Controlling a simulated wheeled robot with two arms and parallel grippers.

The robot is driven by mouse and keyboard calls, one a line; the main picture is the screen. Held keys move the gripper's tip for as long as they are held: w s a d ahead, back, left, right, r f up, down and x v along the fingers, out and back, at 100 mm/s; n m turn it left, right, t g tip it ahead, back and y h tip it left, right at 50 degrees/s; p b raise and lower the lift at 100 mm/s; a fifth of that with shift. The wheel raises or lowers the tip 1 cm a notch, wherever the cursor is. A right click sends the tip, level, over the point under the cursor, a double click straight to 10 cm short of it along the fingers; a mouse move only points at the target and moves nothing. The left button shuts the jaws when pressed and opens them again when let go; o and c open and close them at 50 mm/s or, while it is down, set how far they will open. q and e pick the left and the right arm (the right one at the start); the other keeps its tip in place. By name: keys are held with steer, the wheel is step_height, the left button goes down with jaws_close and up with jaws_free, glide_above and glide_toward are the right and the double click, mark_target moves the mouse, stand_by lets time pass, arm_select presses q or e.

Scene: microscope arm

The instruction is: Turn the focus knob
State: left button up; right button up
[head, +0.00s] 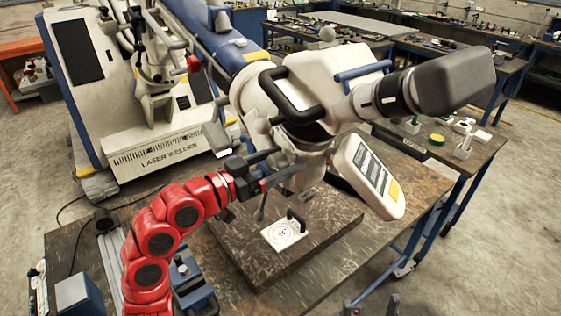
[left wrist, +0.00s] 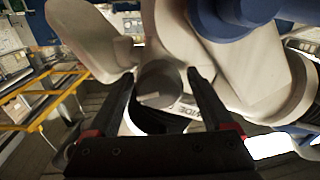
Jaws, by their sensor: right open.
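The microscope (head: 335,85) stands on a dark stone base (head: 325,240), its pale body leaning over the base. In the left wrist view a round grey focus knob (left wrist: 160,84) with a pale pointer line sits on the pale body, beside partly hidden lettering. My left gripper (head: 275,168), on the red arm, is at the microscope's left side. In the left wrist view its two dark fingers (left wrist: 160,76) lie on either side of the knob, very close to it. Whether they touch it is unclear. My right gripper (head: 372,305) is open and empty at the bottom edge, only its dark tips showing.
A small white slide with a pink-ringed target (head: 283,234) lies on the stone base. The laser welder (head: 150,135) stands behind on the left. A keypad panel (head: 368,178) hangs from the microscope's right side. Other benches (head: 435,140) stand behind on the right.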

stand_by(0.4)
arm_select(q)
steer(key=shift+s+a+f, duration=0.1)
steer(key=shift+s+a, duration=0.05)
steer(key=shift+a, duration=0.05)
steer(key=b+v, duration=0.5)
steer(key=v, duration=1.2)
